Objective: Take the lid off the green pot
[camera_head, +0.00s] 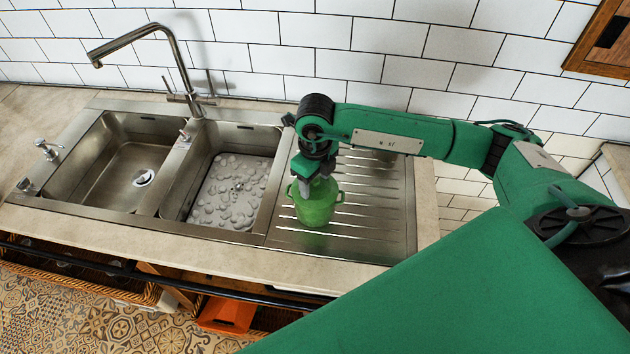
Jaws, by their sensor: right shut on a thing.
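The green pot (314,212) stands upright on the ribbed steel drainboard, right of the sinks. It has a small side handle showing at its left rim. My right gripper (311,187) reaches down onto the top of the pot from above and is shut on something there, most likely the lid. The gripper hides most of the pot's top, so the lid's edge and whether it sits flush cannot be told. My left gripper is not in view.
Two steel sink basins (115,205) lie left of the drainboard (370,215), with a tall faucet (180,60) behind them. A white tiled wall (340,35) rises close behind. Bare drainboard lies right of the pot. An orange box (226,315) sits below the counter.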

